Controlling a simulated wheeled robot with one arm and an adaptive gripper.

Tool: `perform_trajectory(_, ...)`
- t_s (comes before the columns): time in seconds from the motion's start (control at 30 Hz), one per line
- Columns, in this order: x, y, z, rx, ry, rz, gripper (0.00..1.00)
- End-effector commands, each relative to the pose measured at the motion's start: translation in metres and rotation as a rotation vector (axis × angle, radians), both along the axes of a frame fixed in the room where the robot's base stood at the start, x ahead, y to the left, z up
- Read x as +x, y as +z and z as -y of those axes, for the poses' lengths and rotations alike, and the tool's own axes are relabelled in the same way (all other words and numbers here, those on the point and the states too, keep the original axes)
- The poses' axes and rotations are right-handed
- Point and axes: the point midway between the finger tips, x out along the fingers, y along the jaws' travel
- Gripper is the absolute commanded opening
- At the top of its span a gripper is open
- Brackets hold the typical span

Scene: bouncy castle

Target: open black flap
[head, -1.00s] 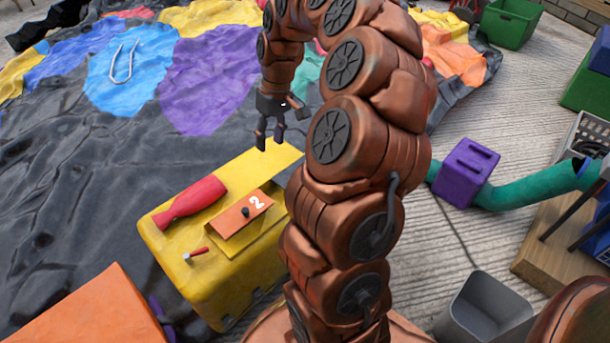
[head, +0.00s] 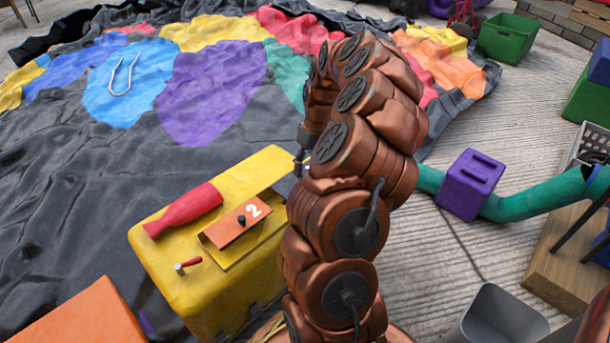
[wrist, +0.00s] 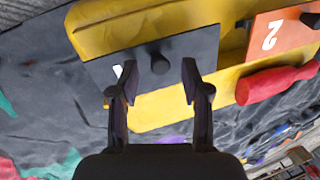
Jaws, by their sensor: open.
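The black flap (wrist: 190,52) is a flat dark panel on the yellow box (wrist: 110,20), with a round black knob (wrist: 160,62) and a white mark partly hidden by a finger. My gripper (wrist: 152,82) is open and empty in the wrist view. Its fingertips overlap the flap's lower part, with the knob just beyond and between them; I cannot tell whether they touch. In the head view the yellow box (head: 190,285) stands left of my arm. My arm hides the black flap and most of my gripper there.
An orange flap marked 2 (head: 236,224), a red bottle-shaped piece (head: 184,210) and a small red-handled piece (head: 188,265) are on the box. An orange block (head: 80,315) stands at front left. A purple block (head: 470,184) and grey bin (head: 500,318) are right of my arm.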

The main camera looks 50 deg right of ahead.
Motion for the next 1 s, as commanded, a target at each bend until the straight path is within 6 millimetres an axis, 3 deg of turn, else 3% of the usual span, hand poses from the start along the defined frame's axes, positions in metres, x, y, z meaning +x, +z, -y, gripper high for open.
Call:
perform_trajectory(0.13, 0.0009, -0.0163, -0.0035, 0.0, 0.001, 0.001, 0.47)
perform_trajectory(0.43, 0.0011, -0.0175, -0.0038, 0.0, -0.001, 0.002, 0.46)
perform_trajectory(0.87, 0.0011, -0.0174, -0.0038, 0.0, 0.0, 0.001, 0.01)
perform_trajectory(1.0, 0.001, -0.0174, -0.0039, 0.0, 0.0, 0.001, 0.0)
